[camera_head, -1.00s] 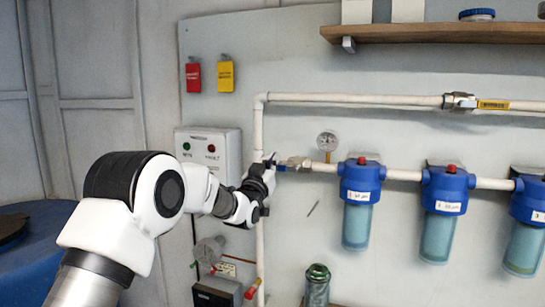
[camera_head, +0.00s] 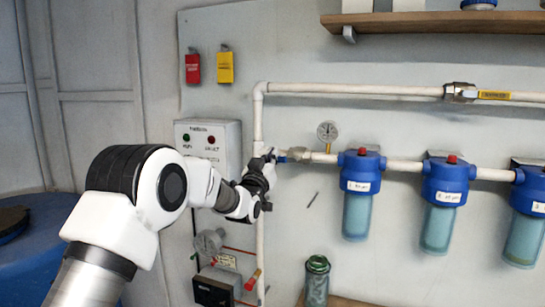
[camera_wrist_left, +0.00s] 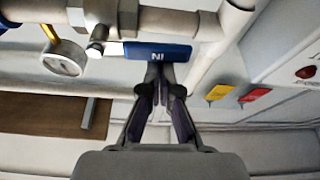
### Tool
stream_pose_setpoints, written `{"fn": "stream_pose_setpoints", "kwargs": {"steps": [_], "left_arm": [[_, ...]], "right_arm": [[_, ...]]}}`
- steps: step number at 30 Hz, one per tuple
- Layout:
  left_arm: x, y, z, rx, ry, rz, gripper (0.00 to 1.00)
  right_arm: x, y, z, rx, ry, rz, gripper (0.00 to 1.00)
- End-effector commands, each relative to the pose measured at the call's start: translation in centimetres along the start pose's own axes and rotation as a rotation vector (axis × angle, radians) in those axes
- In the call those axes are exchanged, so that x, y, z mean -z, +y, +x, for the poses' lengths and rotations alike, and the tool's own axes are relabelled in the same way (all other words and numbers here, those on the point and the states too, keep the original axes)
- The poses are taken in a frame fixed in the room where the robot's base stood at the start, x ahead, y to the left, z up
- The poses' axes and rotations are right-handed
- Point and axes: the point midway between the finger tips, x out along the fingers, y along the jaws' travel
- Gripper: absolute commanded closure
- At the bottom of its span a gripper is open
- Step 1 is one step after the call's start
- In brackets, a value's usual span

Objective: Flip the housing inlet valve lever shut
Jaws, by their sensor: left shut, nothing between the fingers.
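The housing inlet valve's blue lever (camera_wrist_left: 158,51) shows in the left wrist view, with lettering that reads "NI" from here, so it appears upside down. It lies along the pipe run, beside the metal valve body (camera_wrist_left: 100,20). In the head view the lever (camera_head: 282,155) is a small blue patch left of the brass-coloured valve (camera_head: 299,155), partly hidden by my gripper. My left gripper (camera_wrist_left: 160,72) is shut and empty, its fingertips right at the lever's edge; I cannot tell whether they touch. It also shows in the head view (camera_head: 270,158). My right gripper is not in view.
A pressure gauge (camera_head: 327,131) and several blue filter housings (camera_head: 361,170) sit along the pipe to the right. A vertical white pipe (camera_head: 259,120) and a control box (camera_head: 208,143) are close to my gripper. A wooden shelf (camera_head: 430,22) is above.

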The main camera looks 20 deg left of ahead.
Motion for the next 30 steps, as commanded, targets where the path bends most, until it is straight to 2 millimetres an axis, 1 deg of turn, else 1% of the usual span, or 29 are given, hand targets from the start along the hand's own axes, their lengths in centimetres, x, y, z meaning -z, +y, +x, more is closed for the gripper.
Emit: {"fn": "stream_pose_setpoints", "kwargs": {"steps": [1,8,18,30], "left_arm": [[-0.4,0.0,-0.1,0.004,-0.002,-0.012,1.00],[-1.4,-0.2,-0.5,0.042,-0.003,-0.120,1.00],[-3.2,-0.1,-1.1,0.144,-0.003,-0.413,1.00],[-5.0,0.7,-1.8,0.270,-0.002,-0.773,1.00]], "right_arm": [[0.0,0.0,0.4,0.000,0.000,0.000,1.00],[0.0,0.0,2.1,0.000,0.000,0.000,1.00],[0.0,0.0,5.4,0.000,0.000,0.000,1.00],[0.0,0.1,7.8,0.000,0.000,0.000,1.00]]}}
